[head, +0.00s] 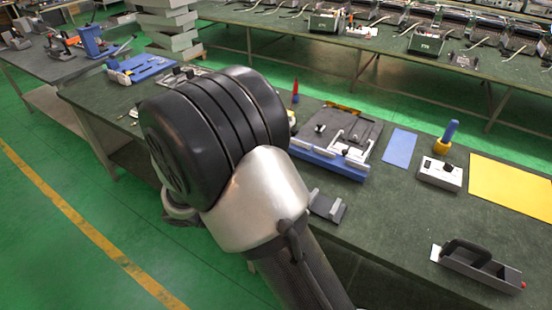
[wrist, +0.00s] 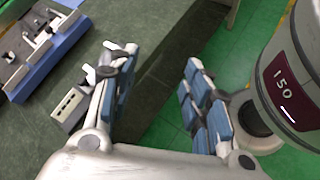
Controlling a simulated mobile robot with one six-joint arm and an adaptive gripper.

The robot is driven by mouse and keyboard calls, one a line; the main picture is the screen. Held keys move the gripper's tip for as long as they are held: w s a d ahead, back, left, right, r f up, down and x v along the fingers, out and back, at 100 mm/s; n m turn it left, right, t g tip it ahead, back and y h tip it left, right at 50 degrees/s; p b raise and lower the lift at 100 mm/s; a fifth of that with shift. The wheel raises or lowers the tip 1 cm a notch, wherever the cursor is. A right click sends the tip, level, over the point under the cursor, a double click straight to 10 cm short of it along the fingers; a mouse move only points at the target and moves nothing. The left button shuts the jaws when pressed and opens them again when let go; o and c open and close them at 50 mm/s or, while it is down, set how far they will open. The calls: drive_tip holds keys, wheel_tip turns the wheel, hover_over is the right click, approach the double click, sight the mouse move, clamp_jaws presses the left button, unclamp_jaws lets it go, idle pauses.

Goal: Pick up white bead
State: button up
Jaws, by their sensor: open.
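I cannot make out a white bead with certainty in either view. My gripper (wrist: 158,66) is open in the wrist view, with its blue-padded fingers wide apart and nothing between them. The table edge and green floor show beyond the gap. In the head view my arm's large black and silver joint covers the middle of the picture and hides the gripper and part of the table. A small grey block (wrist: 68,108) with dark holes lies on the table, left of the left finger and partly hidden by it.
The dark green worktable (head: 395,215) carries a blue-edged fixture (head: 335,140), a blue sheet (head: 399,148), a white switch box (head: 439,174), a yellow sheet (head: 510,187) and a grey tray (head: 480,268). A red pointed tool (head: 295,92) stands behind my arm. The table's right middle has free room.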

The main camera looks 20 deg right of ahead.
drive_tip(key=w+a+f+n+t+h+p, duration=0.2)
drive_tip(key=f+n+t, duration=0.35)
drive_tip(key=f, duration=0.25)
drive_tip(key=w+a+f+n+t+h+p, duration=0.2)
drive_tip(key=f+n+t+h, duration=0.15)
drive_tip(key=f+n, duration=0.45)
drive_tip(key=w+d+b, duration=0.1)
drive_tip(key=w+d, duration=0.3)
drive_tip(key=d, duration=0.3)
drive_tip(key=w+d+f+m, duration=0.1)
drive_tip(key=w+d, duration=0.2)
drive_tip(key=d, duration=0.5)
drive_tip(key=shift+w+y+b, duration=0.35)
drive_tip(key=shift+y+b, duration=0.05)
drive_tip(key=shift+y, duration=0.05)
drive_tip(key=c, duration=0.9)
drive_tip(key=shift+r, duration=0.1)
drive_tip(key=shift+c, duration=0.2)
wheel_tip(320, 180, up, 20)
drive_tip(key=p, duration=0.5)
drive_tip(key=s+a+f+n+t+y+b, duration=0.2)
drive_tip(key=a+n+t+y+b, duration=0.4)
drive_tip(key=a, duration=0.8)
drive_tip(key=shift+f+n+t+y, duration=0.3)
drive_tip(key=shift+n+t+y, duration=0.15)
drive_tip(key=shift+t+y, duration=0.4)
